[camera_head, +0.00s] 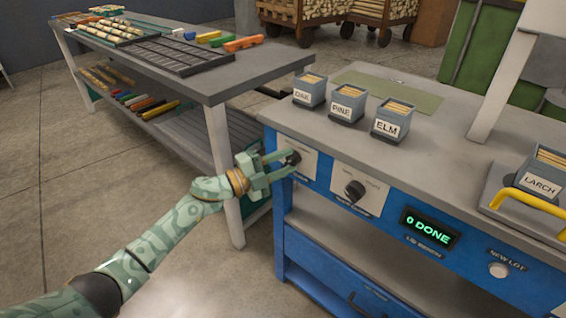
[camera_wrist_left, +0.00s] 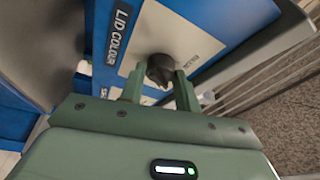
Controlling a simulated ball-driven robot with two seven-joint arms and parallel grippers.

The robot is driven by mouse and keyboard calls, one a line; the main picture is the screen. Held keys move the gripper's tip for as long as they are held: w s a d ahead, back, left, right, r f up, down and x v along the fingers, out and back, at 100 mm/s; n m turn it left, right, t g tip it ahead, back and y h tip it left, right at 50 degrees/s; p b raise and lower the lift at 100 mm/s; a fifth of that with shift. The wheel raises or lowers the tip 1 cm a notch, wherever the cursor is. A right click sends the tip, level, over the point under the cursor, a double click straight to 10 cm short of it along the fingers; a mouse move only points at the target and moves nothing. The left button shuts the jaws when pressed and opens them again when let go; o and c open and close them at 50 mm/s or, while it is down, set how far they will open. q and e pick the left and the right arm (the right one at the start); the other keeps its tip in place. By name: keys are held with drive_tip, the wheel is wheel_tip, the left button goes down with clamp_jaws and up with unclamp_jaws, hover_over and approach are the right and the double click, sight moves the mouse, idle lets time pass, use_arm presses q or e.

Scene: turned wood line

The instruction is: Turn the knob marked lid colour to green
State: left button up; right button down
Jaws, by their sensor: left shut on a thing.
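The lid colour knob (camera_head: 293,158) is a dark round knob on a pale plate at the left end of the blue bench front. My left gripper (camera_head: 282,165) is at this knob with its fingers closed around it. In the left wrist view the knob (camera_wrist_left: 160,68) sits between the two green fingertips (camera_wrist_left: 158,85), beside a label reading LID COLOUR (camera_wrist_left: 120,32). The colour marks on the plate are too small or hidden to read, so I cannot tell where the knob points. My right gripper is out of view.
A second dark knob (camera_head: 355,190) is on a plate to the right, then a display reading 0 DONE (camera_head: 430,228) and a NEW LOT button (camera_head: 498,270). Bins marked PINE (camera_head: 347,104), ELM (camera_head: 390,121) and LARCH (camera_head: 541,184) stand on top. A grey table (camera_head: 215,80) stands left.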

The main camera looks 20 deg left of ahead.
use_arm(q)
drive_tip(key=shift+f, duration=0.2)
drive_tip(key=o, duration=1)
drive_tip(key=shift+r, duration=0.1)
drive_tip(key=p+v, duration=0.3)
drive_tip(key=v, duration=1.3)
drive_tip(key=shift+s+p, duration=0.2)
drive_tip(key=shift+p, duration=0.2)
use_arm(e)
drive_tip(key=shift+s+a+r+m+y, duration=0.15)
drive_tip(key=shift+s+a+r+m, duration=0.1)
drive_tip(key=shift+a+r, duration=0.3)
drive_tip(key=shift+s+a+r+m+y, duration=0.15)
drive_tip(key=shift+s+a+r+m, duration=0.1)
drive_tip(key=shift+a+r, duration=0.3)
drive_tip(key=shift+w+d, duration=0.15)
